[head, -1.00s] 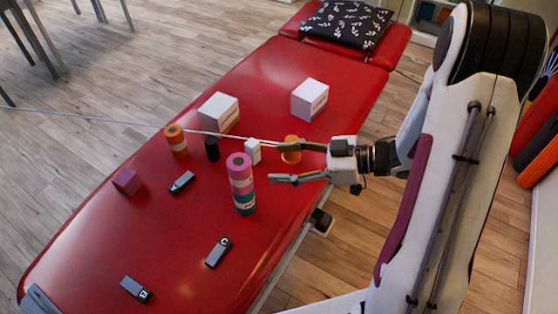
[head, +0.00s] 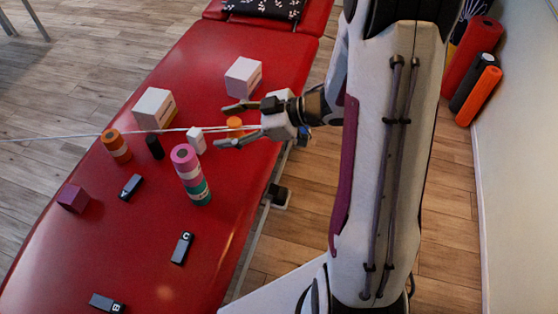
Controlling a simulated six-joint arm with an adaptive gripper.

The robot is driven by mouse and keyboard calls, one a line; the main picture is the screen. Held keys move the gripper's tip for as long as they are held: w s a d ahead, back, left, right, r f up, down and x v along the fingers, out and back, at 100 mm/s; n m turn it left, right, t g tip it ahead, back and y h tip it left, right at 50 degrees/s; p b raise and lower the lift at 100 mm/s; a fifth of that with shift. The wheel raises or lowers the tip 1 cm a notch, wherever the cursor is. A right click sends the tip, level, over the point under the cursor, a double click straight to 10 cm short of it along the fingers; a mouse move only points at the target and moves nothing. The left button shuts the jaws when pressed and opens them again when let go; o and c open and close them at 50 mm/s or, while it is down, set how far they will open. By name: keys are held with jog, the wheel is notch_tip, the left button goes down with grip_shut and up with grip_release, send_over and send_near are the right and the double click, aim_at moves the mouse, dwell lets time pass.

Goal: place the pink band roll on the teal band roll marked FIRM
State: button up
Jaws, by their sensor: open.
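The pink band roll (head: 186,162) stands upright on the teal band roll (head: 199,192), at the near right part of the red couch. They form one column that looks nearly straight. A pale band shows between the pink and the teal; the FIRM mark cannot be read. My gripper (head: 226,125) is open, to the upper right of the column and apart from it. Nothing seems held.
On the red couch (head: 130,250) are two white boxes (head: 154,108) (head: 243,76), a small white box (head: 196,141), a black cylinder (head: 155,147), an orange roll stack (head: 116,146), a purple cube (head: 73,198) and several dark blocks (head: 182,248). A pale cord (head: 60,138) crosses the picture behind the column.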

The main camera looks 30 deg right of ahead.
jog(key=d+r+m+t+h, duration=0.3)
jog(key=d+r+m+h, duration=0.4)
jog(key=d+r+h, duration=0.6)
jog(key=s+a+m+g+y, duration=0.1)
jog(key=s+a, duration=0.5)
jog(key=s, duration=0.6)
jog(key=s+a+m+g+y, duration=0.2)
jog(key=s+a+m+g, duration=0.2)
jog(key=s, duration=0.8)
jog(key=shift+s+a+r, duration=0.3)
jog(key=shift+a+r, duration=0.15)
jog(key=shift+a, duration=0.55)
dwell(3.3)
